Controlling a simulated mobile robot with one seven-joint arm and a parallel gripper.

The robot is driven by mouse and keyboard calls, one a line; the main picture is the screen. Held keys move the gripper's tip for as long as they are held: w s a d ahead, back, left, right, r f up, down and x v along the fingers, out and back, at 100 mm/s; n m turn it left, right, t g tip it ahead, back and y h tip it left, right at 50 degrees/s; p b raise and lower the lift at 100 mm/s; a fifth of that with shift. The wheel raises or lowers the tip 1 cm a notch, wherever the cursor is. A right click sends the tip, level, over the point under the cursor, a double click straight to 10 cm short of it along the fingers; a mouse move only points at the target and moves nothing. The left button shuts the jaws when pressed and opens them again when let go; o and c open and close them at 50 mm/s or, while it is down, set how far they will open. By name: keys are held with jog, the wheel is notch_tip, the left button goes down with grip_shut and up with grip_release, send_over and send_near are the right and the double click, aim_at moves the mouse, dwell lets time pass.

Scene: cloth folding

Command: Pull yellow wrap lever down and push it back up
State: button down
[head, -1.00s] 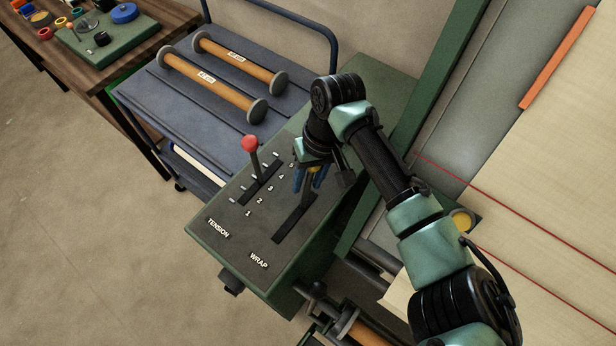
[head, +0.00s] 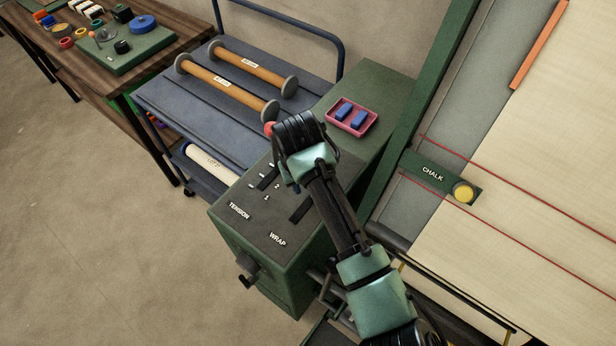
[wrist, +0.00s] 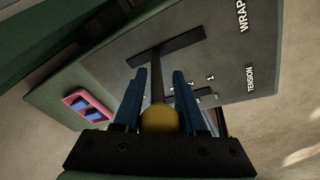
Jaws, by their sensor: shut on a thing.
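The yellow wrap lever knob (wrist: 160,119) sits between the blue fingers of my gripper (wrist: 160,72) in the wrist view. My gripper is shut on it. The dark lever shaft (wrist: 157,85) runs from the knob to the wrap slot (wrist: 188,43), meeting it around its middle part. In the head view my arm hides the gripper, the yellow knob and the upper part of the wrap slot (head: 300,212). The WRAP label (head: 278,239) is visible below the slot's lower end.
The red tension knob (head: 268,129) shows just left of my wrist. A pink tray (head: 374,125) with blue blocks lies on the far end of the green console (head: 385,80). A blue cart (head: 165,100) with spools stands left. The fabric table (head: 540,130) is at right.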

jog(key=shift+s+a+f+p, duration=0.4)
jog(key=shift+s+a, duration=0.15)
jog(key=shift+s, duration=0.2)
jog(key=shift+s+a+f, duration=0.1)
jog(key=shift+s+f, duration=0.05)
jog(key=shift+f, duration=0.05)
jog(key=c, duration=0.9)
grip_release()
jog(key=o, duration=0.3)
jog(key=shift+r, duration=0.3)
jog(key=shift+r, duration=0.35)
jog(key=b+v, duration=0.1)
jog(key=v, duration=1.1)
